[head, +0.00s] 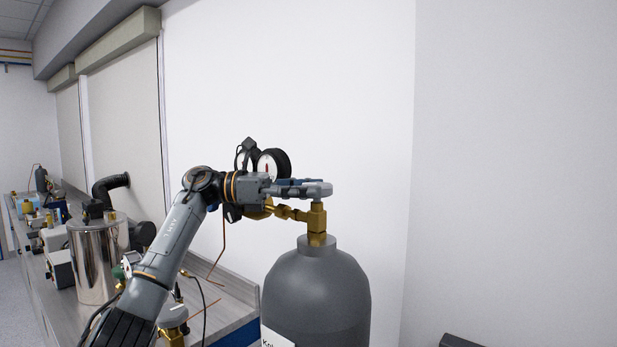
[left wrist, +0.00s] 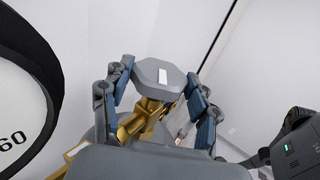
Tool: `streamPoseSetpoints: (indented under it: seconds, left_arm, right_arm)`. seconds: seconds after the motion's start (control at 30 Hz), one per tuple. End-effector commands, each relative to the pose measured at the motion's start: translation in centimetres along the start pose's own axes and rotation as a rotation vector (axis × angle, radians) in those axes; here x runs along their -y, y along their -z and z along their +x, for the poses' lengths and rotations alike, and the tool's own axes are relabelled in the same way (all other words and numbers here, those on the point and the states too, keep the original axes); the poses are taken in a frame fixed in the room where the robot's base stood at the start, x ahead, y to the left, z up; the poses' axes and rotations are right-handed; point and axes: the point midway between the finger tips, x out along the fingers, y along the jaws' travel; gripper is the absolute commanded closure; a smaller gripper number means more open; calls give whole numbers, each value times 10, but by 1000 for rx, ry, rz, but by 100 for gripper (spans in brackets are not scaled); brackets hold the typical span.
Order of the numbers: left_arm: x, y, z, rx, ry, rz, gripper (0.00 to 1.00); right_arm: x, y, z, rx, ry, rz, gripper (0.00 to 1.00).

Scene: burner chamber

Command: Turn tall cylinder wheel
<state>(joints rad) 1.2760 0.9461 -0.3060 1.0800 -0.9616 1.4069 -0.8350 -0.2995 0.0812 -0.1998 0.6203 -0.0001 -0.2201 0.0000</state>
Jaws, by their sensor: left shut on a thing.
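The tall grey cylinder (head: 316,295) stands upright in the head view, with a brass valve (head: 317,218) on its neck. The wheel (head: 320,189) is a flat grey knob on top of the valve. It shows in the left wrist view (left wrist: 161,78) as a grey many-sided disc with a small white patch. My left gripper (head: 300,187) reaches in level from the left and is shut on the wheel, one finger on each side of it. Part of the wheel is hidden by the fingers in the head view. My right gripper is not in view.
A round pressure gauge (head: 272,165) stands close behind my left wrist. Brass fittings run below the gripper. A bench (head: 233,317) with a steel vessel (head: 95,262) and other apparatus lies to the left. White walls are behind; the space right of the cylinder looks clear.

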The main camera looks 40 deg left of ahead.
Motion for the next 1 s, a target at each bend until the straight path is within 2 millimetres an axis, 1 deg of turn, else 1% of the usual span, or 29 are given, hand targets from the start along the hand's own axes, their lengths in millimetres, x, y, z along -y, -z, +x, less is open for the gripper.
streamPoseSetpoints:
  seconds: [0.1, 0.53, 0.57, 0.6, 0.63, 0.67, 1.0]
  left_arm:
    - [0, -1, 0, 1, 17, 1, 72]
    - [0, 0, 0, -1, 23, 2, 72]
    - [0, 0, 0, -2, 23, 2, 34]
    - [0, 0, 0, -2, 23, 2, 26]
    - [0, 0, 0, -2, 23, 2, 20]
    - [0, 0, 0, -2, 23, 2, 17]
    - [0, -1, 0, -1, 23, 1, 17]
  right_arm:
    - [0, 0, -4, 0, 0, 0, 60]
    - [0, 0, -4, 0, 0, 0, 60]
    - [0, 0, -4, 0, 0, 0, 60]
    - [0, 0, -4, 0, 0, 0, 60]
    - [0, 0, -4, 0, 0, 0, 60]
    - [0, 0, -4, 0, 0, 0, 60]
    - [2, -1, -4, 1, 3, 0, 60]
